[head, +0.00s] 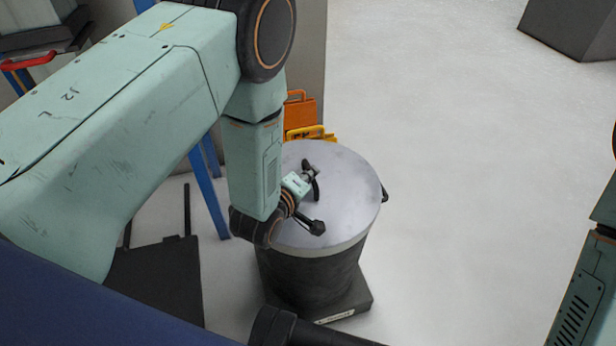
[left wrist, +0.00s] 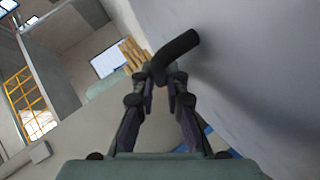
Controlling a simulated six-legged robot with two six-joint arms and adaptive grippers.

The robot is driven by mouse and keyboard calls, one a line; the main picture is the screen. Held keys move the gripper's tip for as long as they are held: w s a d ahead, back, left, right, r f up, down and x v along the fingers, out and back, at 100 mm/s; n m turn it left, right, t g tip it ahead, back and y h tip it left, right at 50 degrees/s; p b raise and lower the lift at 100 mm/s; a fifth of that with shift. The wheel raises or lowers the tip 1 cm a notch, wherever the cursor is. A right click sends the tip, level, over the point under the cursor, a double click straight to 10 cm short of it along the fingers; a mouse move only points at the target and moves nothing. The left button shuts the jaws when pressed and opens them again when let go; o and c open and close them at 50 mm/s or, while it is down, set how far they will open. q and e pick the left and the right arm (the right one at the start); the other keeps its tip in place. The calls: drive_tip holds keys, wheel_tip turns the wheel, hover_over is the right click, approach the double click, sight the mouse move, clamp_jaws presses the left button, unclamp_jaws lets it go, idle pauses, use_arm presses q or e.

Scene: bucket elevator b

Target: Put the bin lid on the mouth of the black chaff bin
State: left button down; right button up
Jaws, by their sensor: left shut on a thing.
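The bin lid (head: 345,185) is a round, light grey disc with a pale rim and a black handle (left wrist: 183,52). In the head view it covers the mouth of the black chaff bin (head: 305,272), and its rim looks lined up with the bin's. I cannot tell whether a small gap is left under it. My left gripper (head: 312,180) is above the lid, shut on its handle. In the left wrist view the fingers (left wrist: 163,78) close around the handle, with the grey lid surface on the right. My right gripper is out of view.
The bin stands on a dark square base (head: 345,303). Orange and yellow items (head: 300,112) stand behind it. A blue post (head: 212,185) and a dark flat panel (head: 160,280) are at left. The floor (head: 470,150) to the right is clear. A dark box (head: 575,25) stands far right.

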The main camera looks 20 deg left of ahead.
use_arm(q)
drive_tip(key=c, duration=1.4)
unclamp_jaws()
drive_tip(key=p+v, duration=0.4)
drive_tip(key=v, duration=0.6)
drive_tip(key=shift+s+a+r, duration=0.1)
drive_tip(key=shift+s+r, duration=0.4)
drive_tip(key=shift+s, duration=0.4)
